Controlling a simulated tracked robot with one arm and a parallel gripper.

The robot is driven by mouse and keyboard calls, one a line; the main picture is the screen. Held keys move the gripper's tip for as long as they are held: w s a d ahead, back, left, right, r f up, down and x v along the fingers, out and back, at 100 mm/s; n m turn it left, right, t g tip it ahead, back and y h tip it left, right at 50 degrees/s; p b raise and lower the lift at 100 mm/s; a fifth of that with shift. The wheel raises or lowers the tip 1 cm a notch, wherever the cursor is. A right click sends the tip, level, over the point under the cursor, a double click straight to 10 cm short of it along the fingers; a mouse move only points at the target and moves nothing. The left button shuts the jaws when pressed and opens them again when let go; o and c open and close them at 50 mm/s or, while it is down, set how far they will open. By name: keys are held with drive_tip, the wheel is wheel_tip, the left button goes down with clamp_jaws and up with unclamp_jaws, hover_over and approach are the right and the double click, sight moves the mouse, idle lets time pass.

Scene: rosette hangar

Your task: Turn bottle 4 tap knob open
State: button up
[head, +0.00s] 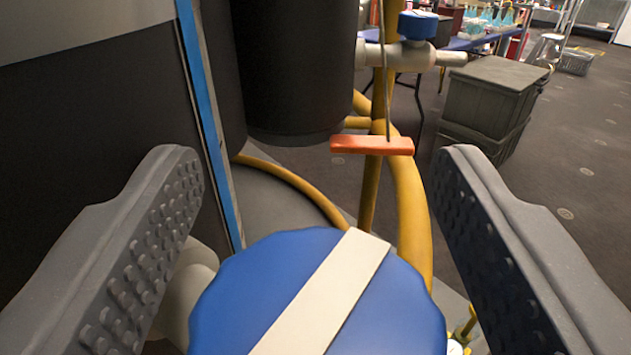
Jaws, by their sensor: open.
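A round blue tap knob (235,290) with a scalloped edge and a cream stripe (325,290) across its face fills the lower middle of the view. The stripe slants from lower left to upper right. My gripper (315,165) is open, one dark studded finger on each side of the knob, with a gap visible on both sides. I cannot tell whether the fingers reach down level with the knob. Part of a pale pipe (187,285) shows at the knob's left. A bottle number is not visible.
Dark cylinders (297,70) stand behind, beside a blue strip (205,110). Yellow tubing (408,200) and an orange bar (372,145) are just beyond the knob. Another blue knob (418,25) sits on a white pipe farther back. Grey crates (490,100) stand on open floor at right.

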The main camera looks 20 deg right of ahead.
drive_tip(key=c, duration=1)
drive_tip(key=shift+r+y+p, duration=0.15)
drive_tip(key=shift+y+p, duration=0.15)
drive_tip(key=shift+p, duration=0.2)
drive_tip(key=shift+r+n+t+y+p, duration=0.1)
drive_tip(key=shift+n+t+y+p, duration=0.2)
drive_tip(key=shift+n+y+p, duration=0.45)
drive_tip(key=shift+o, duration=0.2)
drive_tip(key=n+y+p, duration=0.1)
drive_tip(key=y+p, duration=0.1)
drive_tip(key=n+y+p, duration=0.1)
drive_tip(key=p, duration=0.2)
drive_tip(key=shift+a+r+t+y, duration=0.1)
drive_tip(key=shift+a+t+y, duration=0.05)
drive_tip(key=shift+t+y, duration=0.2)
drive_tip(key=n+y+p, duration=0.1)
drive_tip(key=y, duration=0.1)
drive_tip(key=n+y+p, duration=0.1)
drive_tip(key=p, duration=0.1)
drive_tip(key=n+y+p, duration=0.1)
drive_tip(key=n+y, duration=0.1)
drive_tip(key=shift+a+f+y, duration=0.25)
drive_tip(key=shift+a+y, duration=0.05)
drive_tip(key=shift+a, duration=0.1)
drive_tip(key=shift+g+y+p, duration=0.3)
drive_tip(key=shift+g+p, duration=0.05)
drive_tip(key=shift+g, duration=0.1)
